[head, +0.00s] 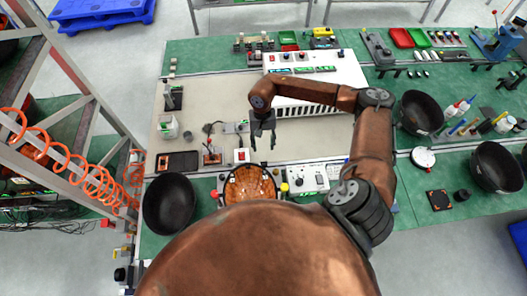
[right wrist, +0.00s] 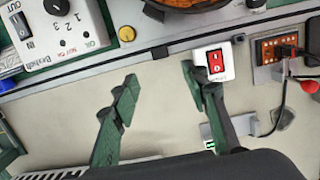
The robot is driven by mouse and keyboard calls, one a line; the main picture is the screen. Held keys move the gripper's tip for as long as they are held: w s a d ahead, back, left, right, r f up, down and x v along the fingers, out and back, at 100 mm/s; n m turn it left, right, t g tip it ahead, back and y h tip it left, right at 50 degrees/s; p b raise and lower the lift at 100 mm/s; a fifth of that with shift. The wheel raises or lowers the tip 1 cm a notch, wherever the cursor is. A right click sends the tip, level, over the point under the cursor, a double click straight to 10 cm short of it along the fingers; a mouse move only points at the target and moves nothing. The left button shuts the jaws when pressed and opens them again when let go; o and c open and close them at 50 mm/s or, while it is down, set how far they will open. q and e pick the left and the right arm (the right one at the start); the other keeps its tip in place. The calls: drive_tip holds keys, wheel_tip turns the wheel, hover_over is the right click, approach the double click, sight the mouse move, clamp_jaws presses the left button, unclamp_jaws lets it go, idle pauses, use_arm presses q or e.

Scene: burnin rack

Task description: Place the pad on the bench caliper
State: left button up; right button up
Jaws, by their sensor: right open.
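My right gripper (head: 263,146) is open and empty above the pale work mat, fingers pointing down. In the right wrist view its two green-grey fingers (right wrist: 158,85) are spread with only bare mat between them. A white box with a red switch (right wrist: 214,62) lies beside one finger; it also shows in the head view (head: 241,157). I cannot tell for sure which thing is the pad or the bench caliper. A small grey device with a green display (right wrist: 209,143) is partly hidden behind a finger. A dark square with orange marks (head: 439,200) lies on the right bench. My left gripper is not in view.
A long white cabinet (head: 330,75) stands behind my arm. A black bowl (head: 168,204) is at the left front, an orange round dish (head: 250,184) near my body, and another black bowl (head: 420,112) on the right. The mat's (head: 215,95) back left is clear.

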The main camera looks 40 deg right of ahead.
sight(264, 164)
drive_tip(key=f+t+b, duration=0.1)
drive_tip(key=s+f+h+b, duration=0.1)
drive_tip(key=f+b, duration=0.1)
drive_tip(key=s+f+t+b, duration=0.1)
drive_tip(key=b, duration=0.1)
drive_tip(key=shift+s+a+f+t, duration=0.15)
drive_tip(key=shift+a+f+t, duration=0.05)
drive_tip(key=shift+a+t, duration=0.15)
wheel_tip(264, 164, down, 2)
drive_tip(key=shift+f, duration=0.1)
drive_tip(key=f, duration=0.1)
drive_tip(key=f+p, duration=0.1)
drive_tip(key=f, duration=0.2)
drive_tip(key=shift+a+f+p, duration=0.15)
drive_tip(key=shift+a+p, duration=0.1)
drive_tip(key=shift+p, duration=0.05)
drive_tip(key=shift+f, duration=0.5)
drive_tip(key=shift+c, duration=0.5)
drive_tip(key=c, duration=0.7)
